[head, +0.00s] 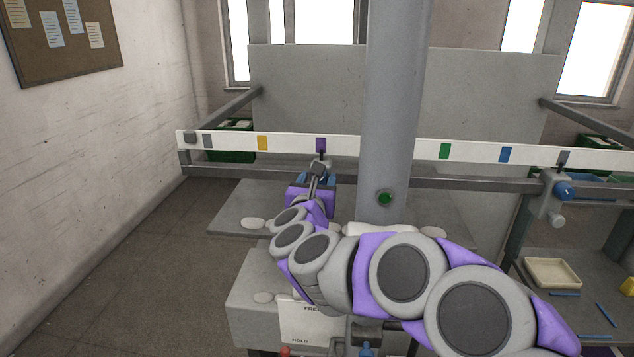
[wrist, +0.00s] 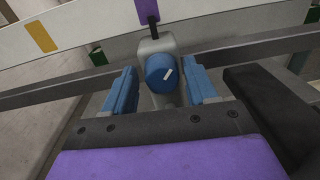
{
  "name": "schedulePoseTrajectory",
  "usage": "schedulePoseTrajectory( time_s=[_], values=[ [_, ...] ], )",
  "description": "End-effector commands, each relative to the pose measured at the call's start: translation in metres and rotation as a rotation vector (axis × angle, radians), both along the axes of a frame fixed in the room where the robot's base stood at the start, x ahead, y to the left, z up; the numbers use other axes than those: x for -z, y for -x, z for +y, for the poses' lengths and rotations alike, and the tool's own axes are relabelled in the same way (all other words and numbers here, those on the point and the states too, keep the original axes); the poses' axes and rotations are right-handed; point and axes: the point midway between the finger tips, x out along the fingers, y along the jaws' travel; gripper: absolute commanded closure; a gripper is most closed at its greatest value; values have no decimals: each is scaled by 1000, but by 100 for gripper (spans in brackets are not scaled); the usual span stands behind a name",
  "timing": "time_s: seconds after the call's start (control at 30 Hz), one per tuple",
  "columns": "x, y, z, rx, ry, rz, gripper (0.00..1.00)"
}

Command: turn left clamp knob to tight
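The left clamp is a grey block on the horizontal rail, with a round blue knob (wrist: 160,73) that has a white mark tilted up to the right. My gripper (wrist: 161,92) is open, with one blue finger on each side of the knob and a gap showing on both sides. In the head view my gripper (head: 318,178) is at the rail below the purple mark, and it hides the left knob there. A second clamp with a blue knob (head: 563,191) sits at the right end of the rail.
A white strip (head: 345,144) with coloured marks runs above the rail (head: 440,183). A grey column (head: 395,110) stands just right of my gripper. A cream tray (head: 551,272) lies on the right bench. A corkboard (head: 62,35) hangs on the left wall.

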Motion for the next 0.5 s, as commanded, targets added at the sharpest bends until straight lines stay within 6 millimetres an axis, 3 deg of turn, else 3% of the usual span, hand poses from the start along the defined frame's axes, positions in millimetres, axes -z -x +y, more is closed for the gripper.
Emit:
schedulePoseTrajectory(
  time_s=[0.5],
  values=[
    [0,0,0,0,1,0,91]
  ],
)
